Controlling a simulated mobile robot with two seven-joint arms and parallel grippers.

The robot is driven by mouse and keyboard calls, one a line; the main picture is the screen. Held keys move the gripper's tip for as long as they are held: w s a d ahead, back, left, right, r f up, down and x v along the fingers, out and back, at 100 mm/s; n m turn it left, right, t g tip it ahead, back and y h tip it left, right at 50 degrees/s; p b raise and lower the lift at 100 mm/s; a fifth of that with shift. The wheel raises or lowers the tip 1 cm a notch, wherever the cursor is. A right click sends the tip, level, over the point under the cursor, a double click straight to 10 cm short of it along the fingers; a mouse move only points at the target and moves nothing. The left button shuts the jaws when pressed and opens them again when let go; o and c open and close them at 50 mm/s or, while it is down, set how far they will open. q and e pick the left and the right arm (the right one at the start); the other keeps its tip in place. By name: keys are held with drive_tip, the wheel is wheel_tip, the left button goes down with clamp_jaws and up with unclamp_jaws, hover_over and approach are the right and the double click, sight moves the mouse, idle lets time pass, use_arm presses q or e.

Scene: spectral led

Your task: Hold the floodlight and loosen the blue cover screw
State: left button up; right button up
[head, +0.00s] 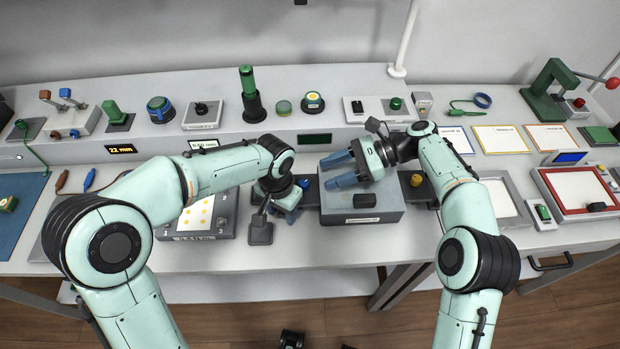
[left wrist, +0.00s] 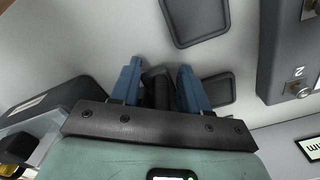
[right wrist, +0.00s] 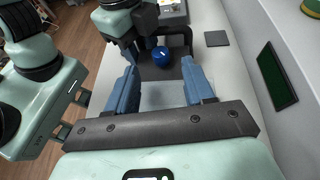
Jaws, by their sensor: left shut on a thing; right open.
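My left gripper (head: 286,196) is low over the bench, left of the grey box, with its blue fingers pointing down. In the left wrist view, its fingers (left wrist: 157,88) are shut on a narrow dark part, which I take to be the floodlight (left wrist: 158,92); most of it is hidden. The blue cover screw (right wrist: 160,56) shows in the right wrist view as a round blue knob against a dark bracket, beyond my right fingertips. My right gripper (head: 340,171) is open and empty over the grey box, its fingers pointing left toward the knob, apart from it.
The grey box (head: 392,208) with a dark pad stands under my right gripper. A small dark pad (head: 260,235) lies near the front edge. A raised shelf with several small fixtures runs behind.

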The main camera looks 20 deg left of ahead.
sight(306, 182)
drive_tip(key=x, duration=0.6)
drive_tip(key=shift+a+f, duration=0.1)
clamp_jaws()
